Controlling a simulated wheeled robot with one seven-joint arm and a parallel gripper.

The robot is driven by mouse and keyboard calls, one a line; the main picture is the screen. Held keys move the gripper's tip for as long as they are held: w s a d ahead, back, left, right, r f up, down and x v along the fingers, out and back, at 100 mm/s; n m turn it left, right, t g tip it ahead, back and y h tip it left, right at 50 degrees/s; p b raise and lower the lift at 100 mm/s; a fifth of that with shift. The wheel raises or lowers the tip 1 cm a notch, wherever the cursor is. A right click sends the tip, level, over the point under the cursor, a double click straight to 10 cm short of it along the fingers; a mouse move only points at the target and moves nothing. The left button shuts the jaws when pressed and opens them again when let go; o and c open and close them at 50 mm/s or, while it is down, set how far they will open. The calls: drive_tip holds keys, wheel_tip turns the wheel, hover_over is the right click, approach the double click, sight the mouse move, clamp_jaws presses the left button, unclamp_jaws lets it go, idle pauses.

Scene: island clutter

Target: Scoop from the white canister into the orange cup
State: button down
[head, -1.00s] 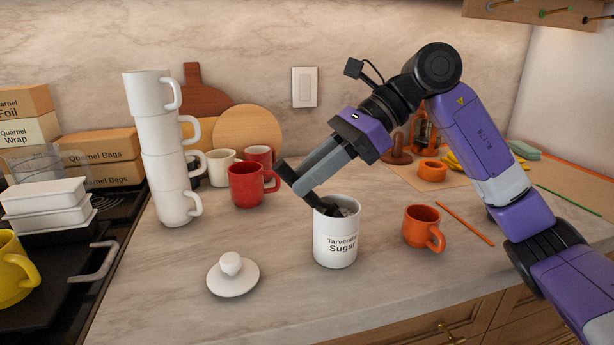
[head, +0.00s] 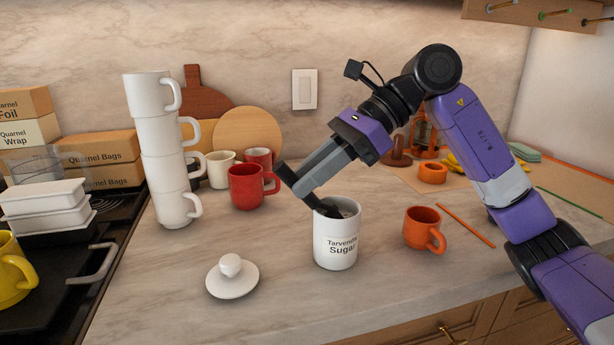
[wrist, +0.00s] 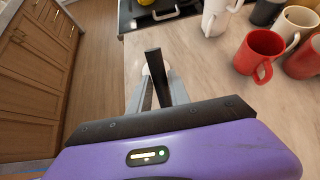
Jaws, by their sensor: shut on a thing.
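The white canister (head: 336,247), labelled "Tarvendle Sugar", stands upright and open on the counter. My gripper (head: 300,186) is above its left rim, shut on a dark scoop (head: 323,207). The scoop slants down with its lower end inside the canister mouth. How full its bowl is, I cannot tell. In the wrist view the dark handle (wrist: 152,64) sticks up between the fingers (wrist: 157,98). The orange cup (head: 420,229) stands upright to the right of the canister, its handle toward the front right. The white lid (head: 232,283) lies on the counter at front left.
A stack of white mugs (head: 164,160) stands at the left, with a red mug (head: 245,187) behind the canister. An orange stick (head: 467,225) lies right of the cup. The hob (head: 60,285) is at far left. The counter between canister and cup is clear.

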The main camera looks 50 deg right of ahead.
drive_tip(key=shift+r, duration=0.15)
idle(0.5)
drive_tip(key=shift+r+p, duration=0.6)
drive_tip(key=shift+r, duration=0.55)
drive_tip(key=shift+r, duration=0.1)
idle(0.4)
drive_tip(key=shift+w+a+r+p, duration=0.2)
drive_tip(key=shift+r+p, duration=0.2)
drive_tip(key=shift+r, duration=0.5)
drive_tip(key=shift+w+a+r+p, duration=0.1)
drive_tip(key=shift+a+r+p, duration=0.2)
drive_tip(key=shift+r, duration=0.6)
drive_tip(key=shift+d, duration=0.1)
drive_tip(key=f+g+h, duration=0.1)
drive_tip(key=a+f+g+h, duration=0.1)
drive_tip(key=h, duration=0.1)
drive_tip(key=w+f+g+h+p, duration=0.1)
drive_tip(key=f, duration=0.1)
drive_tip(key=shift+a+h, duration=0.3)
drive_tip(key=shift+a, duration=0.1)
drive_tip(key=shift+w+a+f+g+h+p, duration=0.15)
drive_tip(key=shift+a+f+g+h, duration=0.1)
drive_tip(key=shift+f+g+h, duration=0.35)
drive_tip(key=shift+w+a+f+g+h+p, duration=0.2)
drive_tip(key=shift+f+g+h, duration=0.25)
drive_tip(key=shift+h, duration=0.3)
drive_tip(key=shift+w+a+f+g+h+p, duration=0.15)
drive_tip(key=shift+a+f+g+h, duration=0.1)
drive_tip(key=shift+f+g+h, duration=0.3)
